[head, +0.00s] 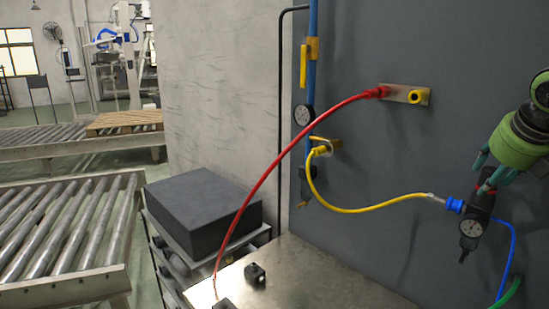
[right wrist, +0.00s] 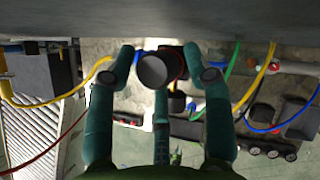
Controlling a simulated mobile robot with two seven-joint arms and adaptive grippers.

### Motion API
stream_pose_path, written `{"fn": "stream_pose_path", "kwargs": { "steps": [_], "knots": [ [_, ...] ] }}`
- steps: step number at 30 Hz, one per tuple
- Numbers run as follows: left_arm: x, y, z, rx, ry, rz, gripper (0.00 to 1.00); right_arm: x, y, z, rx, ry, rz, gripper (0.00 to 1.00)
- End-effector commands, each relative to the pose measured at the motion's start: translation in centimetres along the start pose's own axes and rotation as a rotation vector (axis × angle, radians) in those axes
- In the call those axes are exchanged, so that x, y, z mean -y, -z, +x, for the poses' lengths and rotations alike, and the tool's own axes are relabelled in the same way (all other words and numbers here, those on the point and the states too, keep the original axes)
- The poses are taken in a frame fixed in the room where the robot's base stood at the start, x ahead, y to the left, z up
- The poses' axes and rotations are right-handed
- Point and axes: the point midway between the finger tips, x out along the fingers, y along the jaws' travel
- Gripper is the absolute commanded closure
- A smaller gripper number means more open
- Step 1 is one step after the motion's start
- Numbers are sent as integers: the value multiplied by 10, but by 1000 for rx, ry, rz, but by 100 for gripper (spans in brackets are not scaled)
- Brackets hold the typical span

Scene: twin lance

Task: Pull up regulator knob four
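A dark regulator with a round white-faced gauge (head: 472,227) hangs on the grey wall panel at the right of the head view. My right gripper (head: 487,172) is at its top, with teal fingers on both sides of it. In the right wrist view, a round dark grey knob end (right wrist: 152,72) lies between the three fingers of the right gripper (right wrist: 160,62). The fingers are bent inward around it, but whether they press on it is unclear. No number shows on the regulator. My left gripper is not in view.
A yellow hose (head: 375,209) and a blue fitting (head: 454,205) join the regulator's left side. A red hose (head: 262,180) runs from a wall bracket (head: 405,94) to the metal bench (head: 310,277). A second gauge (head: 303,115) is further left. A dark block (head: 203,210) stands beside the bench.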

Motion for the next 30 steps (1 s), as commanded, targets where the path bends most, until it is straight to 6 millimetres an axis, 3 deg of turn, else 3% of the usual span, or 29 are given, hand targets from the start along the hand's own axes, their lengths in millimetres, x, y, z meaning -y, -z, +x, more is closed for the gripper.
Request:
{"fn": "stream_pose_path", "kwargs": {
  "steps": [2,6,20,26,27,28,30],
  "knots": [
    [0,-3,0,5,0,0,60,0,0,0,0,1,0,49],
    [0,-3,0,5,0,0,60,1,0,0,1,2,1,98],
    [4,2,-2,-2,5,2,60,2,-3,-3,5,5,2,99],
    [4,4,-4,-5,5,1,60,3,-5,-6,6,6,3,99],
    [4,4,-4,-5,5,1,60,3,-5,-6,6,6,4,56],
    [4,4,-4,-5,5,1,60,3,-5,-5,6,5,4,49],
    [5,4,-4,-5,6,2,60,3,-5,-5,5,5,4,49]
  ]
}}
